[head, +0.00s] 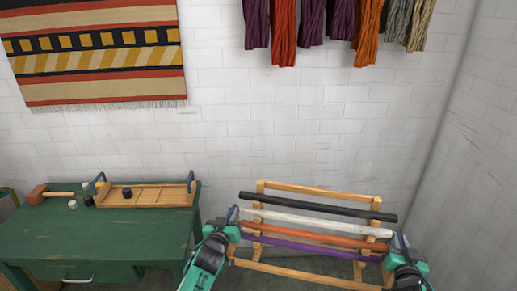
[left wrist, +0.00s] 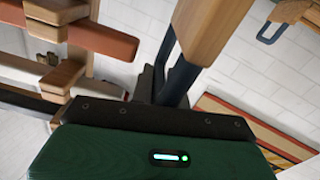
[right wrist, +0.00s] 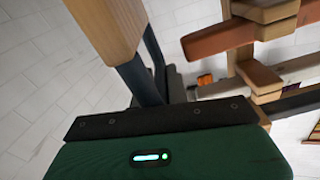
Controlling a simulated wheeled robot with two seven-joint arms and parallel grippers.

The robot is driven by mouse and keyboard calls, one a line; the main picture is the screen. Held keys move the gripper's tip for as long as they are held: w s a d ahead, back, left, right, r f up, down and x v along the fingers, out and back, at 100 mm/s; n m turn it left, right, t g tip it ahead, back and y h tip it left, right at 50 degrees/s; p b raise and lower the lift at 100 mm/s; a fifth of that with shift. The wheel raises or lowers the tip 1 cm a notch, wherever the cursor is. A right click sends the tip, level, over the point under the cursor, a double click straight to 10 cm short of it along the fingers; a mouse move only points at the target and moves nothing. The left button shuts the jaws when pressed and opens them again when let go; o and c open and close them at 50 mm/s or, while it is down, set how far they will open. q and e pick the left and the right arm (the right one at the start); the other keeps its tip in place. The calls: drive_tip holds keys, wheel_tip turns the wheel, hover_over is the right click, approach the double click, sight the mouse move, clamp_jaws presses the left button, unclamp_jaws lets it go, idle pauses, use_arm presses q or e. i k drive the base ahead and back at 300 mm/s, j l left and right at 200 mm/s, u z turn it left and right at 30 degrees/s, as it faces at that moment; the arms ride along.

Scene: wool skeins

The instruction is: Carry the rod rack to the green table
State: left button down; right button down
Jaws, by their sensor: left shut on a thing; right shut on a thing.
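The rod rack (head: 318,188) is a wooden frame carrying a black, a white, an orange and a purple rod. It is right of the green table (head: 130,240), with a gap between them. My left gripper (head: 232,222) is shut on the blue-grey handle at the rack's left end; the handle (left wrist: 184,78) also shows in the left wrist view. My right gripper (head: 398,246) is shut on the handle at the right end, which shows in the right wrist view (right wrist: 148,80). The rack's feet are hidden, so I cannot tell whether it is clear of the floor.
A wooden tray (head: 160,192) with blue-grey handles lies along the green table's back right. A mallet (head: 38,194) and small pots are at its left. The front of the tabletop is bare. A white wall stands behind, with a woven rug (head: 95,50) and wool skeins (head: 284,35).

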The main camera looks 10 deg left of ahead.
sight(86, 234)
drive_tip(key=j+u, duration=0.4)
drive_tip(key=u, duration=0.2)
drive_tip(key=i+j, duration=0.1)
drive_tip(key=j, duration=0.5)
drive_tip(key=i+j, duration=0.1)
drive_tip(key=j, duration=0.5)
drive_tip(key=i+j, duration=0.1)
drive_tip(key=j, duration=0.45)
drive_tip(key=i+j, duration=0.1)
drive_tip(key=j, duration=0.5)
drive_tip(key=i+j, duration=0.1)
drive_tip(key=j, duration=0.5)
